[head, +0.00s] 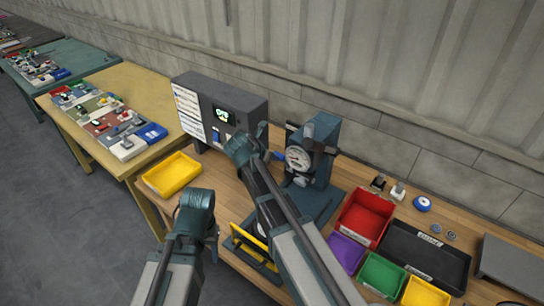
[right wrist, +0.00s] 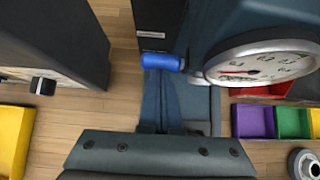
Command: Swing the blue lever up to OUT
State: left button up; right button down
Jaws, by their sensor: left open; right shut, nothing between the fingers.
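The blue lever (head: 279,155) sticks out on the left of a dark teal machine with a round gauge (head: 298,158). In the right wrist view the lever's blue end (right wrist: 162,62) lies roughly level, left of the gauge (right wrist: 262,62). A small label (right wrist: 151,35) is just above it, too small to read. My right gripper (head: 266,154) is shut and empty, close to the lever; I cannot tell whether they touch. Its body fills the bottom of the right wrist view. My left gripper (head: 212,241) is open and empty, low on the left, away from the lever.
A grey control box (head: 240,100) with a screen stands left of the machine. A yellow bin (head: 172,174) sits in front of it. Red (head: 366,216), purple (head: 345,251) and green bins and a black tray (head: 424,253) lie on the right. A yellow bar (head: 249,241) is near my arms.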

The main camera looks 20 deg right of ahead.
aim_at(279, 154)
jog(key=w+d+r+g+y+p, duration=0.1)
jog(key=p, duration=0.1)
jog(key=w+d+r+y+p, duration=0.1)
jog(key=p, duration=0.1)
jog(key=shift+d+g+p, duration=0.3)
jog(key=shift+g+p, duration=0.1)
jog(key=shift+w+d, duration=0.35)
jog(key=shift+d, duration=0.05)
jog(key=shift+r, duration=0.1)
jog(key=s+a+p, duration=0.1)
jog(key=s+a+r, duration=0.1)
jog(key=a, duration=0.1)
jog(key=shift+s+r+p, duration=0.2)
jog(key=shift+s+p, duration=0.05)
jog(key=shift+p, duration=0.1)
jog(key=d+p+v, duration=0.1)
jog(key=p+v, duration=0.8)
jog(key=shift+a+r, duration=0.15)
jog(key=shift+r, duration=0.45)
jog(key=shift+w, duration=0.15)
